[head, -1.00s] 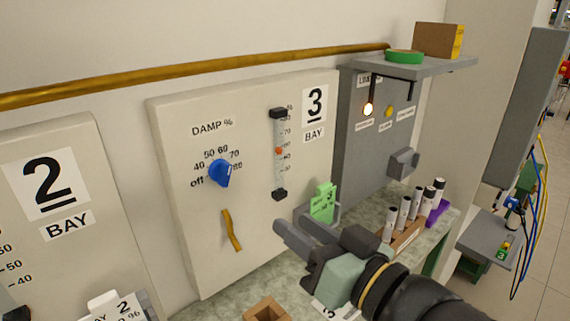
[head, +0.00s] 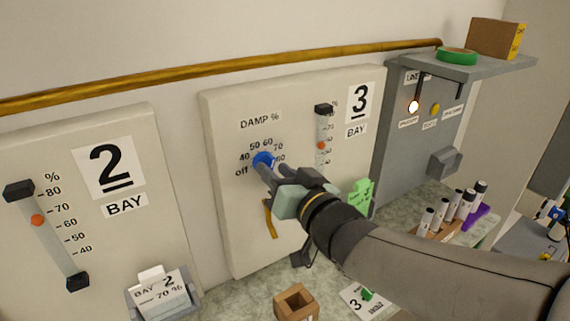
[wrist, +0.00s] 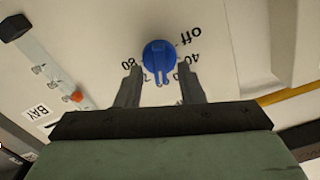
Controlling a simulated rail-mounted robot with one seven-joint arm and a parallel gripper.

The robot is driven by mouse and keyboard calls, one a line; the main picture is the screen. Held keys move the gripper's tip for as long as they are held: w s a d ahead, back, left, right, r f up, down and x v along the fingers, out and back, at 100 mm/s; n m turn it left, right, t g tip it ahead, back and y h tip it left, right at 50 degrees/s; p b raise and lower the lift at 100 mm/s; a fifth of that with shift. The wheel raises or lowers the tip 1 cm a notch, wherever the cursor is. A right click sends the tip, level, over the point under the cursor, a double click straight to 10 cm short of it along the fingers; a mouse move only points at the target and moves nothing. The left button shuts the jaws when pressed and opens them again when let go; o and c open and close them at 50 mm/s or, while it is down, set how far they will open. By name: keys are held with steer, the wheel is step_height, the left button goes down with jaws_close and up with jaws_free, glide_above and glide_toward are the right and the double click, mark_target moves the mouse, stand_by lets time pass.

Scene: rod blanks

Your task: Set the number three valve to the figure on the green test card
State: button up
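The number three valve is a blue knob (head: 263,160) on the bay 3 panel, under the words DAMP %. Its dial runs from off through 40 to 80. My gripper (head: 272,172) is at the knob, open. In the wrist view the gripper fingers (wrist: 159,88) stand apart, one on each side just short of the knob (wrist: 159,56). The knob's narrow pointer lies between them, among the figures near 70 and 50; the figure behind it is hidden. The green test card (head: 362,194) stands below the panel at right, partly behind my arm; its writing is unreadable here.
A bay 3 gauge (head: 322,140) with an orange marker is right of the knob. A wooden box (head: 296,303) and a white card (head: 352,304) lie on the counter. The bay 2 card (head: 161,298) reads 70 %.

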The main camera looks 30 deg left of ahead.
steer(key=shift+w+a, duration=0.15)
steer(key=shift+a, duration=0.15)
jaws_close()
steer(key=shift+f+n+b, duration=0.1)
steer(key=shift+n+b, duration=0.2)
steer(key=shift+b, duration=0.15)
steer(key=shift+n+b, duration=3.6)
steer(key=shift+b, duration=0.1)
